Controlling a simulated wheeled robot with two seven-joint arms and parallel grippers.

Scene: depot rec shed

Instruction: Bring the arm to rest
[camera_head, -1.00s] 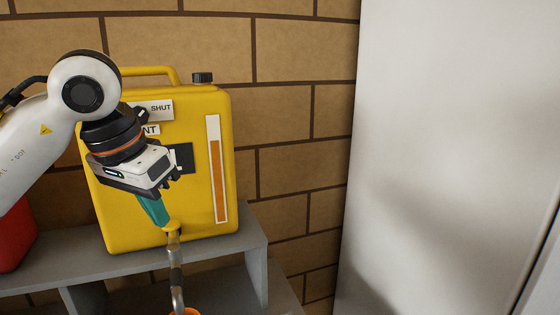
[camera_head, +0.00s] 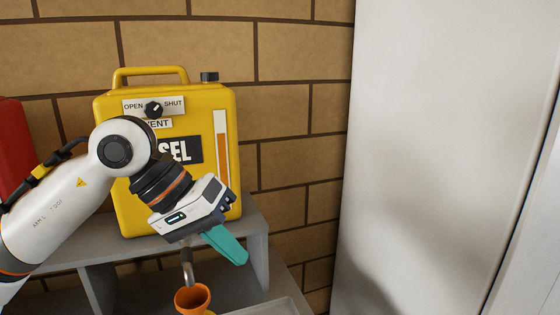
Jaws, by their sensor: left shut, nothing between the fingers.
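My left arm comes in from the left, and its gripper (camera_head: 238,256) has teal fingers that are shut with nothing between them. The gripper points down and to the right, in front of the lower right part of a yellow diesel can (camera_head: 178,92). The can stands upright on a grey shelf (camera_head: 258,232). Its vent knob (camera_head: 153,109) sits between the words OPEN and SHUT; its exact setting is hard to read. My arm and wrist hide part of the can's front and the tap's upper part. My right gripper does not show.
A metal spout (camera_head: 187,272) hangs below the can, above an orange funnel (camera_head: 193,298). Part of a red container (camera_head: 14,145) stands at the left. A pale cabinet or door (camera_head: 440,140) fills the right side. A brick wall (camera_head: 290,110) is behind.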

